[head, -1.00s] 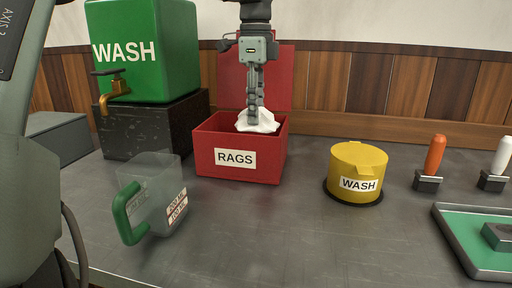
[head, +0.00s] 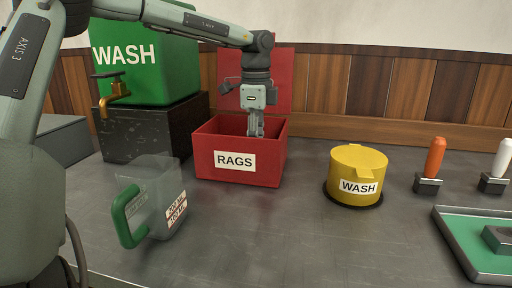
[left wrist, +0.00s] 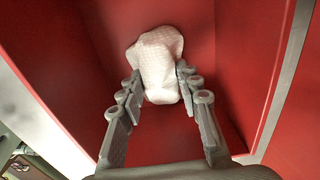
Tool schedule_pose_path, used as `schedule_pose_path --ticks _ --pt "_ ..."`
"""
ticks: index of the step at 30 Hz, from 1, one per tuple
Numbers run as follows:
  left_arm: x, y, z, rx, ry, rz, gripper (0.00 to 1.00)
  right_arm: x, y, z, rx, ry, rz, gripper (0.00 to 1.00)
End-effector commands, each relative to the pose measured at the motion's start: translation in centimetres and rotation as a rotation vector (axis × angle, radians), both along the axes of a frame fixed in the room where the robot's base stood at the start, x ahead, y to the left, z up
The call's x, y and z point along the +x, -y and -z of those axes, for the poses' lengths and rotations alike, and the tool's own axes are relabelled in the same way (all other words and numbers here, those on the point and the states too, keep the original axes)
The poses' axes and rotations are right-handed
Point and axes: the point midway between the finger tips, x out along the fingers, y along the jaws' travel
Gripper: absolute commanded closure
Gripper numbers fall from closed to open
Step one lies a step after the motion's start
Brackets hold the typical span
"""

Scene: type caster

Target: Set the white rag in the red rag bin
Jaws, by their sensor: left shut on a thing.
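The red rag bin (head: 272,168), labelled RAGS, stands on the bench with its lid up at the back. My left gripper (head: 256,132) reaches down through its open top, and the fingertips are hidden behind the front wall. In the left wrist view my left gripper (left wrist: 160,92) is shut on the white rag (left wrist: 160,62), which is bunched between the fingertips with red bin walls around it. The rag is hidden in the head view. I cannot tell whether it touches the bin floor. My right gripper is not in view.
A clear jug (head: 160,200) with a green handle stands in front left of the bin. A green WASH tank (head: 150,60) sits on a black block (head: 150,125) behind. A yellow WASH can (head: 357,170) stands to the right, with a green tray (head: 465,235) beyond.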

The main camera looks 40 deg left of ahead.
Motion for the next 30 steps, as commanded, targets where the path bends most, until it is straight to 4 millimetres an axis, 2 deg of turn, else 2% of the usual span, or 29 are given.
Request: schedule_pose_path --ticks 2,3,7,18,19,23,30 --pt "0.0 0.0 0.2 0.0 0.001 0.0 0.94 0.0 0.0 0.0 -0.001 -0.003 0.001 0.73" --pt "0.0 0.0 0.1 0.0 0.001 0.0 0.62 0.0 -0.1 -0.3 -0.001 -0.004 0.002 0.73" --pt "0.0 0.0 0.1 0.0 0.0 0.0 0.46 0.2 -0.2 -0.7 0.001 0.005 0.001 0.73" --pt "0.0 0.0 -0.3 0.0 0.0 0.0 0.46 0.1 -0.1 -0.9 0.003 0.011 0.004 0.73" --pt "0.0 0.0 -0.5 0.001 0.002 0.0 0.46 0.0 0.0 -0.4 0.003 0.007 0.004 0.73" --pt "0.1 0.0 -2.6 0.002 0.004 0.0 0.46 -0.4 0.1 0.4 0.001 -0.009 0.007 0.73" --pt "0.0 -0.1 -7.9 0.003 0.003 -0.002 0.46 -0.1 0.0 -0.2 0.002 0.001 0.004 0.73"
